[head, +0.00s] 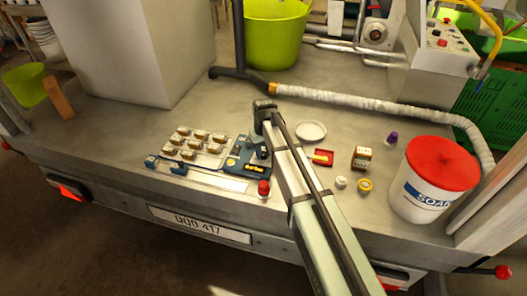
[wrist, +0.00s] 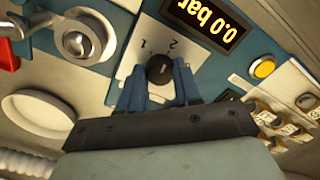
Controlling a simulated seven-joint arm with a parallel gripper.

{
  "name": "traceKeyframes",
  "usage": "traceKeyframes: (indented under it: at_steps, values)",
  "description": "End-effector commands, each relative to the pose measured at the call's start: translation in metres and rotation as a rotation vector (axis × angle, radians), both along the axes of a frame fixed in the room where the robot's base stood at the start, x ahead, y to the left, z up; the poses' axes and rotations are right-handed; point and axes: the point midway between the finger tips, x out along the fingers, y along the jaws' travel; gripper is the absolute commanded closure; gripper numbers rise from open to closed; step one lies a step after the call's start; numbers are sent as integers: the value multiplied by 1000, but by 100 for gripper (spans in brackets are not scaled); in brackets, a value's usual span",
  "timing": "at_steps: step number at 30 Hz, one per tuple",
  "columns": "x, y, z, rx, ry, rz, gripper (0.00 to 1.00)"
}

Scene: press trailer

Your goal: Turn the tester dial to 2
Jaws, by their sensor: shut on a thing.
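The tester (head: 236,167) is a blue panel on the trailer bed, partly hidden by my arm in the head view. In the wrist view its black round dial (wrist: 159,68) sits on a white plate (wrist: 126,69) marked 1 and 2. The dial's exact setting is hard to read. The display (wrist: 206,22) reads 0.0 bar and appears upside down. My gripper (wrist: 160,82) has its blue fingers on either side of the dial, shut on it. In the head view my gripper (head: 258,137) is over the tester, and the dial is hidden.
A yellow button (wrist: 264,68) and a silver knob (wrist: 77,44) flank the dial. A tray of several small parts (head: 198,146) lies left of the tester. A white dish (head: 311,131), a red tray (head: 320,158), a small box (head: 362,158) and a soap bucket (head: 433,185) are to the right.

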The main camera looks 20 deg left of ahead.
Motion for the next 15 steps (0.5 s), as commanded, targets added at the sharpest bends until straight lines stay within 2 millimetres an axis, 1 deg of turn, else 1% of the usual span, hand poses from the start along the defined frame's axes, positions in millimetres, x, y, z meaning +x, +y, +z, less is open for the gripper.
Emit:
traceKeyframes:
  at_steps: [6, 15]
  values:
    - [0, 0, -1, 1, 1, -102, 97]
    - [0, 0, -1, 0, 0, -159, 97]
